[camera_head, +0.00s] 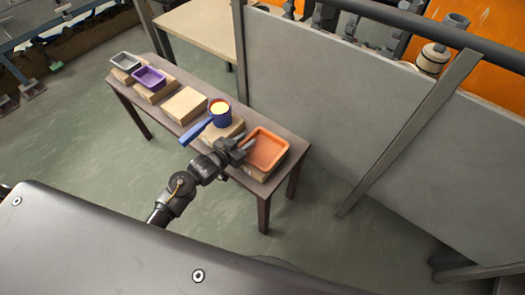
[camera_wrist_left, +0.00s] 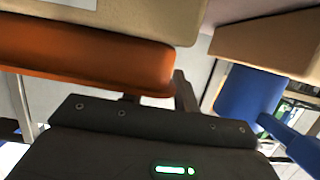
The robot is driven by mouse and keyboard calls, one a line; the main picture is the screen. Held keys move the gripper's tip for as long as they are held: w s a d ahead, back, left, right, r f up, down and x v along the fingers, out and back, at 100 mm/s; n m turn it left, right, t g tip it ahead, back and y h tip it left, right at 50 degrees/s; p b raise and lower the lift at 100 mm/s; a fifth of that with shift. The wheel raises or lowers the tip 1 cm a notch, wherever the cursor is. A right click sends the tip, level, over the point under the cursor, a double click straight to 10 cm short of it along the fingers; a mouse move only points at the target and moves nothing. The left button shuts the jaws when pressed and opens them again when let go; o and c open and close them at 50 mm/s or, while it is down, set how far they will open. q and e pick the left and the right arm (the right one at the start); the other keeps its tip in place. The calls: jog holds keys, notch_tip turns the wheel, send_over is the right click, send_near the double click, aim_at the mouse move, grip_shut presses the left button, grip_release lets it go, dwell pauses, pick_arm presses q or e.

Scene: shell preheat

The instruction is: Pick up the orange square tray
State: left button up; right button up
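The orange square tray (camera_head: 268,151) sits on a cardboard box at the right end of the brown table. My left gripper (camera_head: 246,149) is at the tray's left side, close to its rim. Its fingers look spread apart, with nothing clearly held between them. In the left wrist view the tray (camera_wrist_left: 90,55) appears upside down as an orange band just beyond the dark gripper body. A finger (camera_wrist_left: 185,92) shows beside the tray's end. Whether the fingers touch the rim I cannot tell. My right gripper is not in view.
Further left on the table (camera_head: 178,128) are a bare box (camera_head: 185,105), a purple tray (camera_head: 149,78) and a grey tray (camera_head: 125,61). A grey panel (camera_head: 330,95) stands behind.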

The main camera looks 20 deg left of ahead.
pick_arm(q)
grip_shut()
jog(key=shift+r, duration=0.1)
